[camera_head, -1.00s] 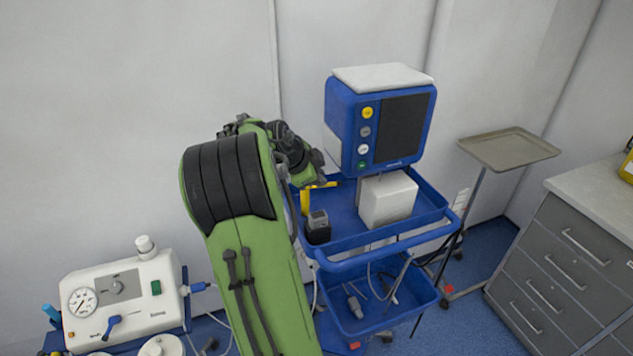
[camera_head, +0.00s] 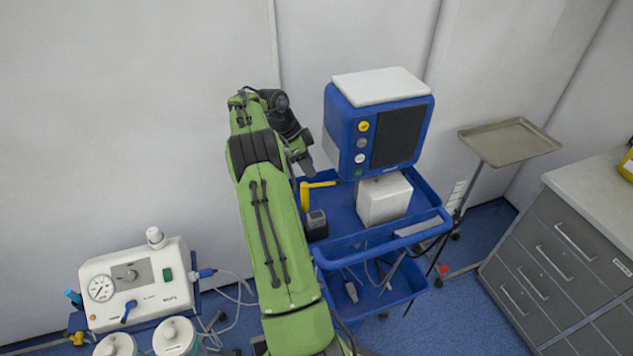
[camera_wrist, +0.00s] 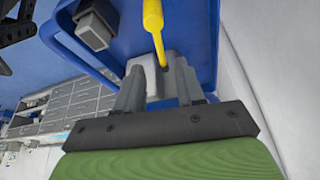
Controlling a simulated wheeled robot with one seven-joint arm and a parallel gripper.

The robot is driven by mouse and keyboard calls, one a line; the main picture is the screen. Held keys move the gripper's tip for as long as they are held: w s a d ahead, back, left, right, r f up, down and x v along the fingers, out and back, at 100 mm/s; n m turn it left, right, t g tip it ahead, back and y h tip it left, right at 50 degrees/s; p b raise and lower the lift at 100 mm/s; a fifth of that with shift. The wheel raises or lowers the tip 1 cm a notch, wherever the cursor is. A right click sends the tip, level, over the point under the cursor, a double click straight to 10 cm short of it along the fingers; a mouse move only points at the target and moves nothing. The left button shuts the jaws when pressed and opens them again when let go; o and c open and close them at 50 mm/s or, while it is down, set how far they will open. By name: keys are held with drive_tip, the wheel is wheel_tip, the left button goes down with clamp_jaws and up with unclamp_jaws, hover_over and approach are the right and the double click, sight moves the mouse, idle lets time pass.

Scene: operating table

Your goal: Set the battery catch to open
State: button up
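A yellow L-shaped lever (camera_head: 305,196), which looks like the battery catch, stands at the left edge of the blue cart's upper shelf. In the wrist view the yellow lever (camera_wrist: 153,25) runs down to a pale grey block (camera_wrist: 160,72) seen between my fingers. My gripper (camera_wrist: 159,85) has its two grey fingers apart, with nothing clearly held. In the head view my gripper (camera_head: 304,163) is just above the lever; contact cannot be told. A dark box with a grey top (camera_head: 316,224), perhaps the battery, sits beside the lever; it also shows in the wrist view (camera_wrist: 95,28).
A blue monitor (camera_head: 343,120) and a white box (camera_head: 385,200) stand right of the lever on the blue cart (camera_head: 425,205). A white gauge unit (camera_head: 140,285) is at lower left. A tray stand (camera_head: 510,140) and grey drawers (camera_head: 545,255) are at right.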

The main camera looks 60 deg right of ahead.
sight(317, 184)
drive_tip(key=x, duration=0.6)
drive_tip(key=shift+s+d+f, duration=0.1)
drive_tip(key=shift+s+f, duration=0.1)
drive_tip(key=shift+f, duration=0.05)
clamp_jaws()
